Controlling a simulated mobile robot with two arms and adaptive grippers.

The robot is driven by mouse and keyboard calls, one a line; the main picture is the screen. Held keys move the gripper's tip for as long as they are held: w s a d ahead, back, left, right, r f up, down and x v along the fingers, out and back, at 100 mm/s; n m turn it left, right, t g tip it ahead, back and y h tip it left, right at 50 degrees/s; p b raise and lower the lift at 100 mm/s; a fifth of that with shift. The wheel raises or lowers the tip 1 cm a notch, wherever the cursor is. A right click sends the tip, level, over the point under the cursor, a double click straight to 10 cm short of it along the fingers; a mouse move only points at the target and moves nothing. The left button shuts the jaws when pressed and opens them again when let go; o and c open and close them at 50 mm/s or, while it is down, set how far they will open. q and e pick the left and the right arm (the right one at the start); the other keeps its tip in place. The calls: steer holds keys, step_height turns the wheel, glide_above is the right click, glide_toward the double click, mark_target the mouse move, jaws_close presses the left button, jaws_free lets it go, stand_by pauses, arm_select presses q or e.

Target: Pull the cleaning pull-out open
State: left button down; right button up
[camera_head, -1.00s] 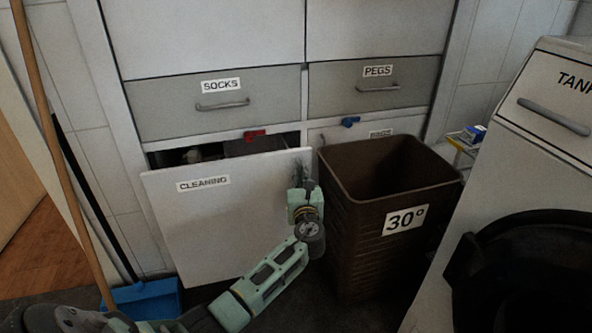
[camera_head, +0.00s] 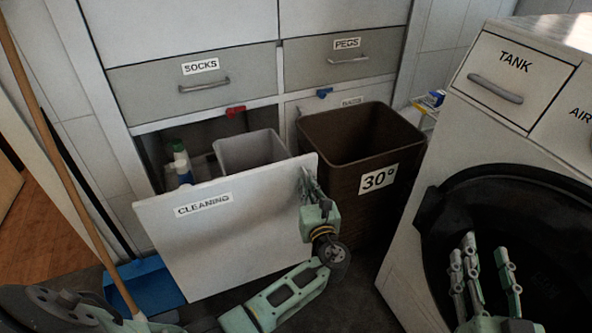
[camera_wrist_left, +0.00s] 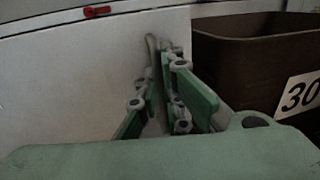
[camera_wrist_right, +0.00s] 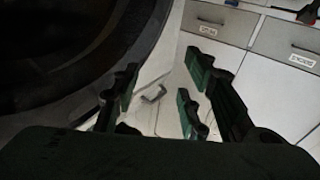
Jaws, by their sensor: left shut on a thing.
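The cleaning pull-out has a white front (camera_head: 225,235) with a CLEANING label, and it stands well out from the cabinet in the head view. Its front also shows in the left wrist view (camera_wrist_left: 70,80). A grey bin (camera_head: 248,152) and some bottles (camera_head: 181,165) show behind the front. My left gripper (camera_head: 309,186) is shut on the grey handle (camera_wrist_left: 151,55) near the front's right edge; the fingers hide part of the handle. My right gripper (camera_head: 485,262) is open and empty in front of the washing machine's dark round door.
A brown 30° basket (camera_head: 345,205) stands right beside the pull-out front. The washing machine (camera_head: 425,235) closes off the right side. A blue dustpan (camera_head: 150,287) and broom stick (camera_head: 65,160) stand at the left. Red (camera_head: 236,110) and blue (camera_head: 325,92) latches sit above.

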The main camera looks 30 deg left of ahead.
arm_select(q)
steer(key=w+d+p+v, duration=0.1)
steer(key=p+v, duration=0.2)
steer(key=v, duration=0.7)
steer(key=shift+d, duration=0.35)
arm_select(e)
steer(key=s+d+f+g+h, duration=0.1)
steer(key=s+f+g, duration=0.3)
steer(key=f, duration=0.4)
steer(key=s+d+f+g+h, duration=0.2)
steer(key=s+d+f+g, duration=0.1)
steer(key=f+g, duration=0.3)
step_height(320, 180, down, 2)
steer(key=shift+s+d+f+m, duration=0.1)
steer(key=shift+s+d+m, duration=0.15)
steer(key=shift+s, duration=0.55)
arm_select(q)
steer(key=shift+w, duration=0.1)
steer(key=c, duration=2.2)
jaws_free()
steer(key=v, duration=1.2)
steer(key=shift+f, duration=0.1)
